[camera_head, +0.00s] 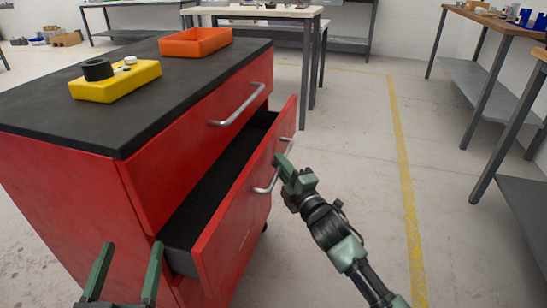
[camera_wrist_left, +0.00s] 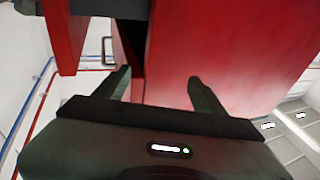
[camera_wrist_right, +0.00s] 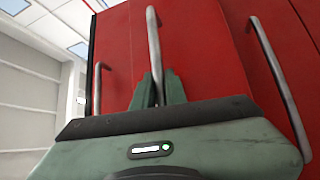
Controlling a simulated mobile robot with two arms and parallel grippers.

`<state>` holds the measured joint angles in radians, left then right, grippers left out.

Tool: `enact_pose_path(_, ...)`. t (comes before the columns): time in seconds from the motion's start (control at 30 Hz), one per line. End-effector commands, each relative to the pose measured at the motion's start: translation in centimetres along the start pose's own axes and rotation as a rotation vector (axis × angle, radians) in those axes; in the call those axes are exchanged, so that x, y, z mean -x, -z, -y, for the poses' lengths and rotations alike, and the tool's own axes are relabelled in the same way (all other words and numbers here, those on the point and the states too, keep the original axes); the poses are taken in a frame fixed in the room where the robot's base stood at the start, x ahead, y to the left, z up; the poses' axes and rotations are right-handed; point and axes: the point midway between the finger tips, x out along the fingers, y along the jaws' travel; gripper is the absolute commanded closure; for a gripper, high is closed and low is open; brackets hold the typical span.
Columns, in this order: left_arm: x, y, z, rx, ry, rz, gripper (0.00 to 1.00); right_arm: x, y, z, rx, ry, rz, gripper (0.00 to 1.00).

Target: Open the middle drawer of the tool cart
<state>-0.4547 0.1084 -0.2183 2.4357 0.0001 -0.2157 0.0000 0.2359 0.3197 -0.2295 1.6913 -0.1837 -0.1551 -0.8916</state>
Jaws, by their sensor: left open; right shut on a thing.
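The red tool cart (camera_head: 60,195) with a black top stands at the left in the head view. Its middle drawer (camera_head: 232,238) is pulled out, showing a dark interior. In the right wrist view the fingers (camera_wrist_right: 158,84) close around the middle of three handles (camera_wrist_right: 154,45). My left gripper (camera_head: 131,250) is open and empty at the cart's near side. In the left wrist view its fingers (camera_wrist_left: 158,78) are apart, with red cart panels beyond.
The closed top drawer has its own handle (camera_head: 237,106). Workbenches (camera_head: 490,85) stand right and behind. The floor right of the drawer is clear.

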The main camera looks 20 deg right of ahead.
Motion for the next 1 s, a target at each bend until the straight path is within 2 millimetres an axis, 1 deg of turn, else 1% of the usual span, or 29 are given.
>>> enact_pose_path(0.03, 0.2, -1.4, 0.3, -0.004, 0.006, 0.106, 0.30, 0.6, -0.9, -0.5, 0.004, 0.005, 0.007, 1.00)
enact_pose_path(0.07, 0.5, -2.6, 0.5, -0.005, 0.010, 0.174, 0.30, 1.1, -1.4, -0.6, 0.004, 0.007, 0.008, 1.00)
enact_pose_path(0.1, 1.1, -4.3, 0.7, -0.007, 0.015, 0.265, 0.30, 1.7, -2.0, -0.7, 0.005, 0.007, 0.008, 1.00)
enact_pose_path(0.17, 2.3, -6.7, 1.1, -0.008, 0.024, 0.402, 0.30, 2.8, -3.1, -1.0, 0.005, 0.007, 0.009, 1.00)
enact_pose_path(0.2, 3.3, -8.2, 1.3, -0.009, 0.029, 0.490, 0.30, 3.5, -3.7, -1.2, 0.006, 0.007, 0.008, 1.00)
enact_pose_path(0.27, 5.0, -10.1, 1.6, -0.009, 0.037, 0.613, 0.30, 4.5, -4.8, -1.5, 0.005, 0.007, 0.008, 1.00)
enact_pose_path(0.3, 6.1, -11.2, 1.8, -0.008, 0.041, 0.687, 0.30, 5.2, -5.5, -1.6, 0.006, 0.009, 0.009, 1.00)
enact_pose_path(0.4, 9.0, -13.3, 2.2, -0.007, 0.053, 0.854, 0.30, 6.9, -7.1, -2.0, 0.006, 0.008, 0.008, 1.00)
enact_pose_path(0.5, 11.8, -14.7, 2.5, -0.004, 0.062, 0.996, 0.30, 8.5, -8.7, -2.4, 0.005, 0.008, 0.008, 1.00)
enact_pose_path(0.7, 16.4, -16.1, 2.8, 0.002, 0.076, 1.211, 0.30, 11.2, -11.4, -3.1, 0.002, 0.006, 0.008, 1.00)
enact_pose_path(0.8, 18.2, -16.4, 2.9, 0.004, 0.082, 1.288, 0.30, 12.3, -12.5, -3.4, 0.002, 0.006, 0.008, 1.00)
enact_pose_path(0.9, 19.6, -16.5, 3.0, 0.007, 0.085, 1.345, 0.30, 13.1, -13.3, -3.6, 0.001, 0.005, 0.007, 1.00)
enact_pose_path(1.0, 20.4, -16.6, 3.0, 0.008, 0.088, 1.381, 0.30, 13.6, -13.8, -3.8, 0.001, 0.004, 0.006, 1.00)
